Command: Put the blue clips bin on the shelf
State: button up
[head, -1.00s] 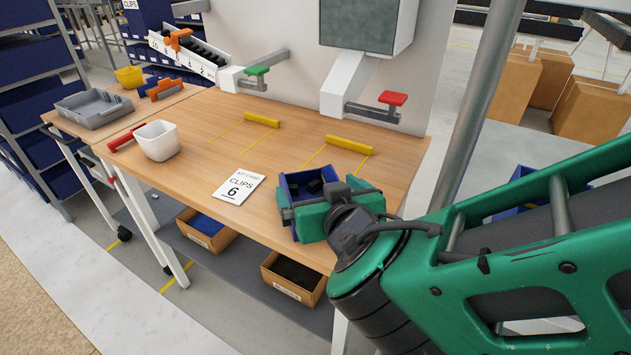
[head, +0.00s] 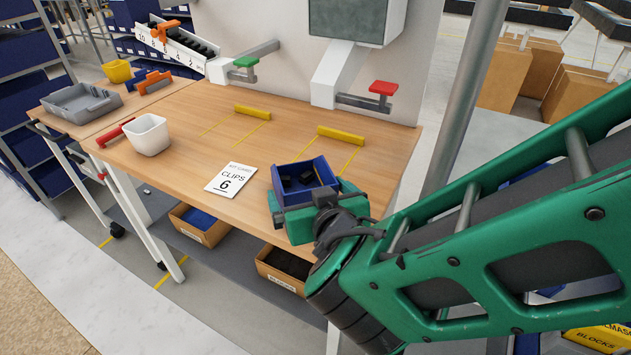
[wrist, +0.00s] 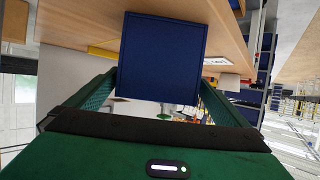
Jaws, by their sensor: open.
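The blue clips bin (head: 304,172) is at the table's front edge, with dark clips inside. My gripper (head: 308,199) is open, its green fingers on either side of the bin's near part. In the wrist view the bin's plain blue face (wrist: 163,55) fills the gap between my fingers (wrist: 160,88). Contact between the fingers and the bin is not clear, nor is whether its base rests on the table. A shelf rack (head: 28,95) with blue bins stands at the far left.
A kit card reading CLIPS 6 (head: 231,179) lies left of the bin. A white cup (head: 149,136), grey tray (head: 80,103) and yellow bars (head: 340,134) are on the tabletops. Cardboard boxes (head: 200,226) stand on the lower shelf.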

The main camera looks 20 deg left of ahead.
aim_at(303, 182)
jog(key=shift+x, duration=3.25)
jog(key=shift+w+d, duration=0.1)
jog(key=shift+d, duration=0.05)
jog(key=shift+c, duration=0.6)
jog(key=shift+r, duration=0.1)
jog(key=c, duration=1.1)
jog(key=shift+r, duration=0.1)
jog(key=shift+r, duration=0.55)
notch_tip(303, 182, up, 3)
jog(key=shift+f, duration=0.15)
jog(key=s+a+r, duration=0.4)
jog(key=s+r, duration=0.3)
jog(key=s, duration=0.4)
